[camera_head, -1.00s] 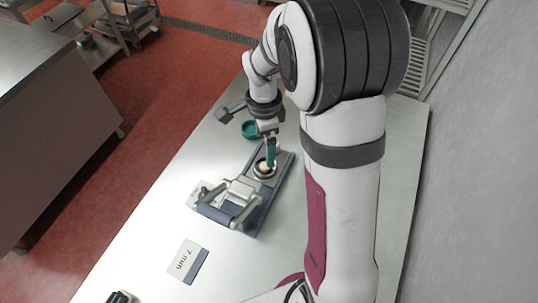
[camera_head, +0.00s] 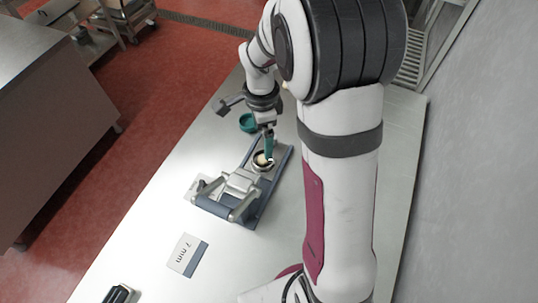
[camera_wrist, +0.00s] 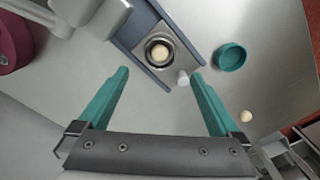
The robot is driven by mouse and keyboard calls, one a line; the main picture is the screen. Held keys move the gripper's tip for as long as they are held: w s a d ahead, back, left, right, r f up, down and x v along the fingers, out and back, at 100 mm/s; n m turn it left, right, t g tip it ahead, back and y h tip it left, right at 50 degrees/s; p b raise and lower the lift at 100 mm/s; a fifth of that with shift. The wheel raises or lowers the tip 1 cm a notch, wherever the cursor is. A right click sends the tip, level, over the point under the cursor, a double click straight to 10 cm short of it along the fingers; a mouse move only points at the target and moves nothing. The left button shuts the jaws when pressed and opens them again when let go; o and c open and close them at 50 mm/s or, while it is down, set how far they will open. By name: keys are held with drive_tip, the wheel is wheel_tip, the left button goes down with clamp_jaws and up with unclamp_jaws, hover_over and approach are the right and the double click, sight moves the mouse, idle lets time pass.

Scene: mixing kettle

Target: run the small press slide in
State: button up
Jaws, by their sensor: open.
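The small press (camera_head: 228,192) stands on the steel table with a blue-grey base and a metal frame with a lever. Its slide is out at the end nearer my gripper. The slide's round cup (camera_head: 259,166) holds a pale ball (camera_wrist: 160,52), and a small whitish knob (camera_wrist: 183,77) stands at the slide's near edge. My gripper (camera_wrist: 160,76) has teal fingers spread wide, with the knob between their tips in the picture, closer to the right finger. Nothing is held. In the head view my gripper (camera_head: 268,144) is over the slide end; whether a finger touches it, I cannot tell.
A teal dish (camera_wrist: 231,57) is beside the press, and a loose pale ball (camera_wrist: 246,116) lies nearby. A "7 mm" card (camera_head: 187,255) and a dark object (camera_head: 119,294) are on the table's near part. The table right of the press is clear.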

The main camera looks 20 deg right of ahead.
drive_tip(key=shift+c, duration=0.2)
drive_tip(key=shift+n, duration=0.3)
drive_tip(key=w+d+r, duration=0.1)
drive_tip(key=r, duration=0.1)
drive_tip(key=w+d+r, duration=0.3)
drive_tip(key=shift+w+d+r, duration=0.25)
drive_tip(key=shift+w+r, duration=0.1)
drive_tip(key=shift+r, duration=0.05)
drive_tip(key=c, duration=0.6)
wheel_tip(320, 180, down, 15)
drive_tip(key=shift+f, duration=0.2)
clamp_jaws()
